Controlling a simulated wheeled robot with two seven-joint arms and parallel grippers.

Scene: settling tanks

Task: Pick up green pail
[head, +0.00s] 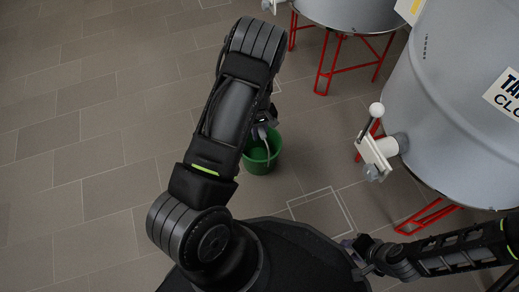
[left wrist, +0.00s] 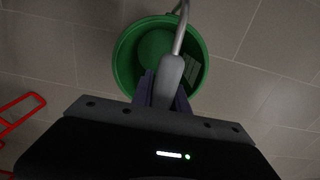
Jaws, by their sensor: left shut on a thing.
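The green pail (head: 263,158) is below my left forearm in the head view, partly hidden by the arm. In the left wrist view the pail (left wrist: 122,60) is seen from above, with a metal bail (left wrist: 182,25) and a grey hand grip (left wrist: 169,75). My left gripper (left wrist: 164,92) is shut on the grip of the pail's handle, with a finger on each side; it also shows in the head view (head: 263,124). Whether the pail touches the floor is hard to tell. My right gripper (head: 354,256) is at the lower right, away from the pail; its jaws are unclear.
A large grey tank (head: 440,130) on red legs stands at the right, with a white valve (head: 378,152) sticking out. Another tank (head: 350,12) on a red stand (head: 326,70) is at the back. A pale square outline (head: 322,211) marks the floor. The tiled floor at left is clear.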

